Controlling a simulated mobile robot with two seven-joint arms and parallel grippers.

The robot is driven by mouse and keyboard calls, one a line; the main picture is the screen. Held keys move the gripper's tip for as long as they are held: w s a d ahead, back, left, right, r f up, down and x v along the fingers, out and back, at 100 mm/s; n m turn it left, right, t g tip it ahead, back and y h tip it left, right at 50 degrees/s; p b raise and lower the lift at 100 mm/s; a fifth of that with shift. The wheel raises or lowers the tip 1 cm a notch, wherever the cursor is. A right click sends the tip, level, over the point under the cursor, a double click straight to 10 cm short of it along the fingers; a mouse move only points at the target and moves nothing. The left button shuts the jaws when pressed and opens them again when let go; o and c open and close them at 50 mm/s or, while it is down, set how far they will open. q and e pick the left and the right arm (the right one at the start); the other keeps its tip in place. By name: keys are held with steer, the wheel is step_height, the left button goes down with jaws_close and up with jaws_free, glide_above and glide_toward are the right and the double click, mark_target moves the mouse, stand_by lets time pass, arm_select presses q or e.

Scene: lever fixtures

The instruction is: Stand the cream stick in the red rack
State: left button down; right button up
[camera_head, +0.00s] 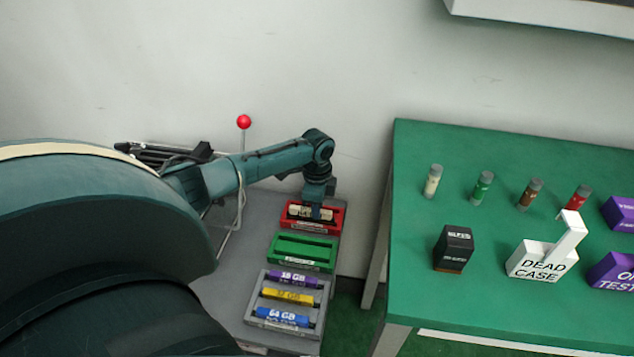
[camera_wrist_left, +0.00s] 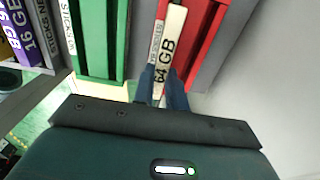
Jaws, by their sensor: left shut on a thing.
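The cream stick, marked 64 GB (camera_wrist_left: 171,48), is between the two fingers of my left gripper (camera_wrist_left: 163,88) in the left wrist view. My left gripper (camera_head: 321,208) is shut on it at the red rack (camera_head: 327,229) in the head view. The stick's pale side (camera_head: 299,212) shows within the rack's outline there. The red rack also shows on both sides of the stick in the left wrist view (camera_wrist_left: 207,40). I cannot tell whether the stick rests on the rack's floor or is held just above it. My right gripper is not in view.
A green rack (camera_head: 304,265) looks empty beside the red one. A grey rack (camera_head: 262,291) holds purple, yellow and blue sticks. A red-knobbed lever (camera_head: 244,122) stands behind my arm. A green table (camera_head: 440,310) on the right carries small cylinders and boxes.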

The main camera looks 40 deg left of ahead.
arm_select(q)
steer(key=shift+f+b, duration=0.35)
steer(key=shift+f, duration=0.55)
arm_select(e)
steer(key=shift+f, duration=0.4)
arm_select(q)
steer(key=c, duration=1.3)
jaws_free()
steer(key=shift+c, duration=0.2)
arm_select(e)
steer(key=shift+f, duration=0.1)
